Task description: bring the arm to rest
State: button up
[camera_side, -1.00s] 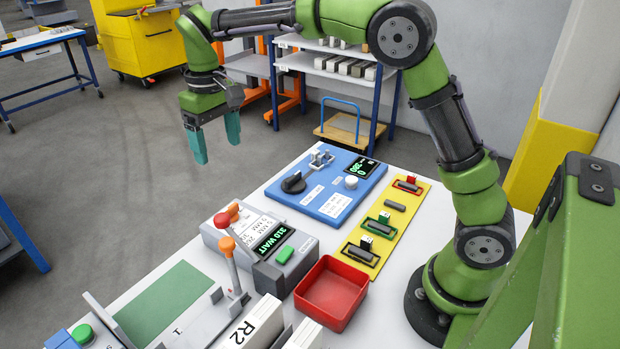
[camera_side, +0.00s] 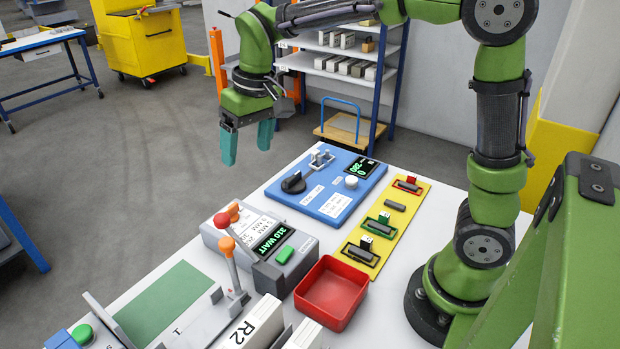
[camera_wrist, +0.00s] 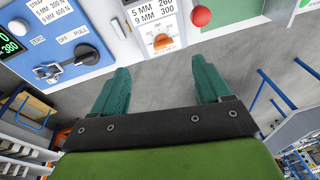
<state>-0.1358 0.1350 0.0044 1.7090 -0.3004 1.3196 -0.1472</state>
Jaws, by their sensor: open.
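My gripper (camera_side: 247,146) has two teal fingers and is open and empty. In the side view it hangs in the air to the left of the white worktable (camera_side: 250,194), past its far left edge, with its fingers pointing down. Its fingers also show in the wrist view (camera_wrist: 164,90), spread apart with only grey floor between them. My green arm reaches over the back of the table from its base at the right.
On the table are a blue panel (camera_side: 335,207) with a black knob, a yellow strip (camera_side: 405,215) with small blocks, a grey device (camera_side: 255,235) with levers, a red tray (camera_side: 333,318) and a green mat (camera_side: 160,305). A shelf rack (camera_side: 325,66) stands behind.

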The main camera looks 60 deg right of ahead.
jog(key=s+d+m+t, duration=0.1)
jog(key=s+t, duration=0.1)
jog(key=s, duration=0.6)
jog(key=s+d+m+t+y, duration=0.1)
jog(key=s+d+t, duration=0.1)
jog(key=s, duration=0.6)
jog(key=shift+s+d+m+t, duration=0.2)
jog(key=shift+s+m+t, duration=0.1)
jog(key=shift+m, duration=0.1)
jog(key=shift+o, duration=0.6)
jog(key=shift+s+d+r, duration=0.1)
jog(key=shift+s+r, duration=0.05)
jog(key=shift+r, duration=0.05)
jog(key=shift+o, duration=1.3)
jog(key=shift+d, duration=0.25)
jog(key=shift+o, duration=0.3)
jog(key=w+d+f+m+g+h, duration=0.1)
jog(key=w+d+g, duration=0.2)
jog(key=w+d, duration=0.9)
jog(key=shift+w+m+h, duration=0.3)
jog(key=shift+w, duration=0.2)
jog(key=w+d+f+n+g, duration=0.1)
jog(key=w+d+n+g, duration=0.15)
jog(key=w+d, duration=0.45)
jog(key=w+d+f+n+g, duration=0.1)
jog(key=w+d+f+n, duration=0.15)
jog(key=d, duration=0.85)
notch_tip(320, 180, down, 10)
jog(key=shift+r+n, duration=0.25)
jog(key=shift+n, duration=0.05)
